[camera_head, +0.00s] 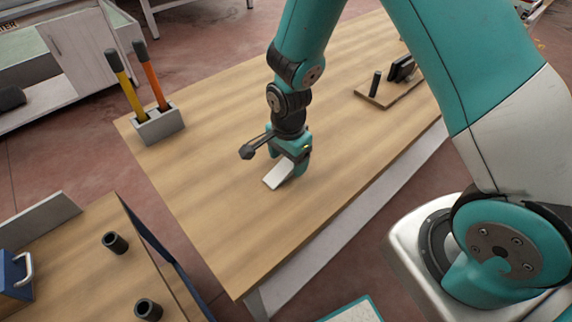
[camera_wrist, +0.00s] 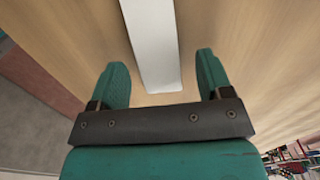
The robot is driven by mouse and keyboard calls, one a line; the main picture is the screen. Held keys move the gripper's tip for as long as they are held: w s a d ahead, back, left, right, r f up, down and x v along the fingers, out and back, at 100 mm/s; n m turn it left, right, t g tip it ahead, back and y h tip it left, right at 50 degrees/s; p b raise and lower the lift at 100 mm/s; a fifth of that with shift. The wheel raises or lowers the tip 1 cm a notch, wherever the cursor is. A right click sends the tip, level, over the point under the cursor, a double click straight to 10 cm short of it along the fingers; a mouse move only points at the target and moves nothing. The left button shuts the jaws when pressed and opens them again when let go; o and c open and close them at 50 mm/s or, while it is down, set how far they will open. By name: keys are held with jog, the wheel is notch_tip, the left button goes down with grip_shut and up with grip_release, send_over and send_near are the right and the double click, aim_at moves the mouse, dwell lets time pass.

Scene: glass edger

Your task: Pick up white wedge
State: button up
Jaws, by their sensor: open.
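The white wedge (camera_head: 279,174) lies on the wooden table, just below my gripper (camera_head: 291,160) in the head view. In the wrist view the wedge (camera_wrist: 153,45) is a long pale strip running from the top edge down to between my fingertips. My gripper (camera_wrist: 161,75) is open there, with one teal finger on each side of the wedge's near end. Gaps show between both fingers and the wedge. The gripper hides part of the wedge in the head view, and I cannot tell the exact height of the fingertips above the table.
A grey holder (camera_head: 159,126) with a yellow-handled and an orange-handled tool stands at the table's left. A small wooden board (camera_head: 381,95) with black parts lies at the back right. Another bench (camera_head: 75,265) with black cylinders is at lower left. The table around the wedge is clear.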

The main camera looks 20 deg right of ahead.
jog(key=shift+f, duration=0.75)
jog(key=c, duration=1)
jog(key=shift+r, duration=0.1)
jog(key=shift+c, duration=0.2)
